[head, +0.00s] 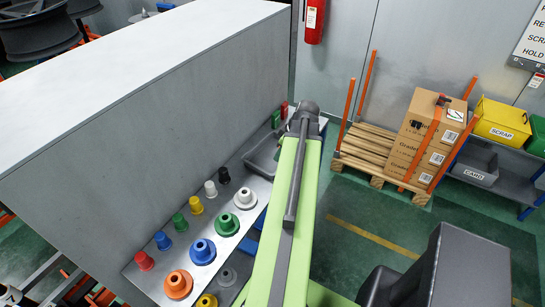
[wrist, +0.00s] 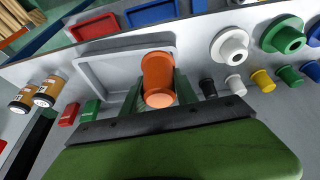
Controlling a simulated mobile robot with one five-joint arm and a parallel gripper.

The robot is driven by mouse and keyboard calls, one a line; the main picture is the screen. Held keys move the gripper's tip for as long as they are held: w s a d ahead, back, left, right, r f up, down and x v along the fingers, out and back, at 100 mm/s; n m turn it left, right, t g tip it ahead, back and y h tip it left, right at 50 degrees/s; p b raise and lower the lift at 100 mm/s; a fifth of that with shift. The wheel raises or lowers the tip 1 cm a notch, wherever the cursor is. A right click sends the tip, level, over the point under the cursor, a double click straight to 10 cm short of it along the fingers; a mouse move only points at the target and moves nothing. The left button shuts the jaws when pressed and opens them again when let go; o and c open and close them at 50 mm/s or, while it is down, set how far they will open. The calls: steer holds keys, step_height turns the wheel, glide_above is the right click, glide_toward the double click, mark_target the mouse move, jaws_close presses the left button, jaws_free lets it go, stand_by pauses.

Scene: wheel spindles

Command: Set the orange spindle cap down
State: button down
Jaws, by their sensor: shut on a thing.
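In the wrist view the orange spindle cap (wrist: 157,65) sits between the two green fingers of my gripper (wrist: 158,82), which is shut on it. The cap's rounded pale-orange end faces the camera. Behind it is a shallow grey tray (wrist: 98,73), and the cap overlaps the tray's area in this view. I cannot tell whether the cap touches the tray floor. In the head view my green arm reaches over the bench and hides the gripper and the cap; part of the grey tray (head: 262,160) shows left of the arm.
Small coloured caps, including black (wrist: 208,88) and white (wrist: 235,84), stand in a row beside larger flanged pieces such as white (wrist: 230,46) and orange (head: 178,285). Red (wrist: 70,114) and green (wrist: 90,112) blocks lie near the tray. A tall grey panel (head: 150,150) borders the bench.

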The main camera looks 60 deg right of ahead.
steer(key=b, duration=0.7)
glide_toward(262, 160)
steer(key=shift+w+a+f, duration=0.1)
steer(key=shift+w+f, duration=0.55)
steer(key=shift+f, duration=0.1)
steer(key=shift+w+f, duration=0.1)
steer(key=shift+w, duration=0.35)
step_height(262, 160, down, 4)
steer(key=b, duration=0.4)
steer(key=shift+f, duration=0.15)
steer(key=shift+r, duration=0.25)
steer(key=shift+f, duration=0.15)
steer(key=c, duration=0.9)
jaws_free()
steer(key=shift+c, duration=0.2)
